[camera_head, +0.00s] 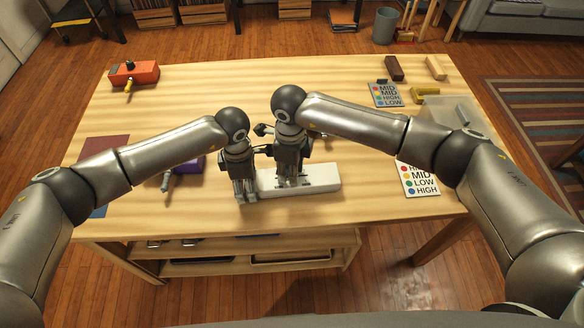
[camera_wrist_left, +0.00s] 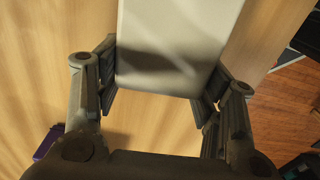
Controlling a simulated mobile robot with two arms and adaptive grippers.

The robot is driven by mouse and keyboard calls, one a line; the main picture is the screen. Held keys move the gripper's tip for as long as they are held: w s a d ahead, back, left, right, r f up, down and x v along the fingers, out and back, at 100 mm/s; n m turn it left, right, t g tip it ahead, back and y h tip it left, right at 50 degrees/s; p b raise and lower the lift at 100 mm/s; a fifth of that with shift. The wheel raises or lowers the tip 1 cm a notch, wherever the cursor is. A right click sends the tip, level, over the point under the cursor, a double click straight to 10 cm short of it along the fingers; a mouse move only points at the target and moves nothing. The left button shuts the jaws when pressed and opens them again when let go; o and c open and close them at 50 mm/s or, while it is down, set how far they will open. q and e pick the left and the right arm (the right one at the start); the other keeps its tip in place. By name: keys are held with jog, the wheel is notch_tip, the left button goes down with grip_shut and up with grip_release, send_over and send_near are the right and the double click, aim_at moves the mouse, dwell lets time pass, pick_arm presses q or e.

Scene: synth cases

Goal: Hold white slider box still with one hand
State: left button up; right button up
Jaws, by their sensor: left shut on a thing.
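The white slider box (camera_head: 322,178) lies flat near the front middle of the wooden table, long side left to right. My left gripper (camera_head: 246,194) is at its left end. In the left wrist view the white box (camera_wrist_left: 175,45) sits between the fingers (camera_wrist_left: 158,95), one on each side, so the gripper is shut on it. My right gripper (camera_head: 289,182) is over the middle of the box, pointing down. Its fingers hide part of the box top and any slider there. I cannot tell whether they are open or touch it.
A purple box (camera_head: 188,166) with a grey handle lies left of my left gripper. A red-orange box (camera_head: 134,74) is at the back left. Label cards (camera_head: 386,95) (camera_head: 419,179), a brown block (camera_head: 394,68) and a light wooden block (camera_head: 436,67) are on the right side.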

jog(key=shift+o, duration=0.9)
jog(key=shift+r, duration=0.15)
notch_tip(320, 180, up, 12)
